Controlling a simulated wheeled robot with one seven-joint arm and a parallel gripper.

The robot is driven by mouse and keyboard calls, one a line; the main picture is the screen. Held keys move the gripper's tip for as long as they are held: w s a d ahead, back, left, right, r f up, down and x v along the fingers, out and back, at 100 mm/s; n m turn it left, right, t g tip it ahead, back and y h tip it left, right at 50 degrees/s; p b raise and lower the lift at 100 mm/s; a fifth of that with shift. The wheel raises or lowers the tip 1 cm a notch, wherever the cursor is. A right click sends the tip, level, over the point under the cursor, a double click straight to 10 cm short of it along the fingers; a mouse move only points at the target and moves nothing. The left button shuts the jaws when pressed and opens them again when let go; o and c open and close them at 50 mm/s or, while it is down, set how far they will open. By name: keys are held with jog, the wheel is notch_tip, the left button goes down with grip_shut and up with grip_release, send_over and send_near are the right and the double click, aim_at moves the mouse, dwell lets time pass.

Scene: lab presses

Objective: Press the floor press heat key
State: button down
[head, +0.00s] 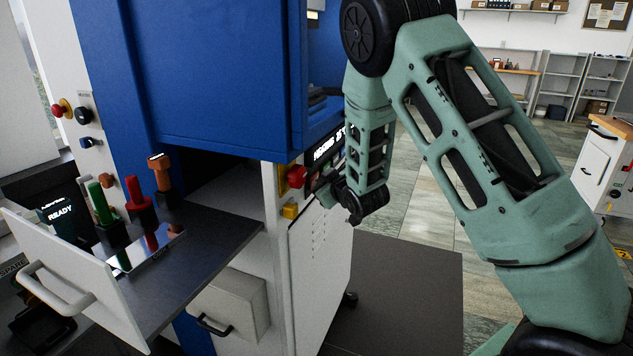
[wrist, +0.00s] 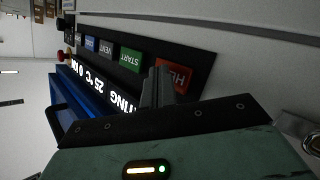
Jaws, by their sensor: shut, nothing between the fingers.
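The floor press (head: 220,80) is a large blue machine with a grey lower cabinet. Its dark key panel (wrist: 200,65) fills the upper part of the wrist view, turned on its side. The red key (wrist: 178,77) starts with "HE" and is partly covered by my gripper (wrist: 160,85). My gripper is shut and empty, its fingertips at the edge of the red key; I cannot tell whether they touch it. A lit display beside the keys ends in "TING 25 °C 0 kN".
A green START key (wrist: 130,60) and a blue key (wrist: 91,44) sit along the same panel. An open drawer (head: 80,285) juts out at left.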

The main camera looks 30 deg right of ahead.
jog(key=shift+s, duration=0.1)
jog(key=shift+s+d, duration=0.5)
jog(key=shift+s, duration=0.05)
jog(key=shift+s, duration=0.1)
jog(key=s+d, duration=0.1)
jog(key=s, duration=0.1)
jog(key=s+d+b, duration=0.1)
jog(key=d, duration=0.1)
jog(key=shift+s, duration=0.4)
dwell(0.8)
